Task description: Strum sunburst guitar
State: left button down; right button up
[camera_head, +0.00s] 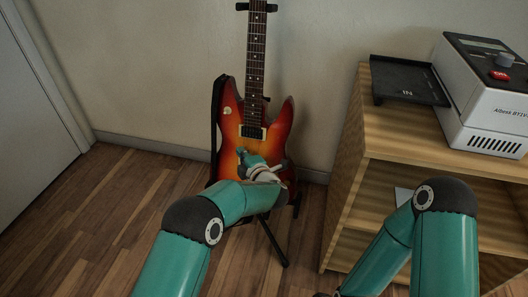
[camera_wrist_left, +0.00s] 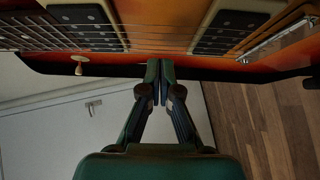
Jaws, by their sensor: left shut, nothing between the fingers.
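The sunburst electric guitar (camera_head: 281,125) stands upright on a stand against the wall, red at the edges and orange in the middle. My left gripper (camera_head: 241,152) is shut and empty in front of the guitar's body, below the end of the neck. My left forearm and wrist hide the lower body. In the left wrist view the strings (camera_wrist_left: 150,47) run across the top over two dark pickups. There the shut fingertips (camera_wrist_left: 160,66) reach the guitar's edge, just below the strings; I cannot tell whether they touch. My right gripper is out of view.
A wooden shelf unit (camera_head: 375,140) stands to the right, with a black tray (camera_head: 408,82) and a white device (camera_head: 470,105) on top. My right arm is in front of it. A pale door (camera_head: 30,110) is at the left. The wooden floor (camera_head: 115,185) left of the guitar is clear.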

aim_at(255, 151)
pick_arm(q)
jog(key=shift+w+d+f, duration=0.1)
jog(key=shift+w, duration=0.15)
dwell(0.3)
jog(key=shift+s+d, duration=0.25)
jog(key=shift+d, duration=0.25)
jog(key=shift+s+a, duration=0.15)
jog(key=shift+s+d+b, duration=0.1)
jog(key=shift+d+b, duration=0.2)
jog(key=shift+d, duration=0.05)
dwell(0.7)
jog(key=shift+s+d+b, duration=0.2)
jog(key=shift+d, duration=0.75)
jog(key=shift+s+d+b, duration=0.15)
jog(key=shift+s+d, duration=0.05)
jog(key=shift+d, duration=0.75)
jog(key=shift+d, duration=0.1)
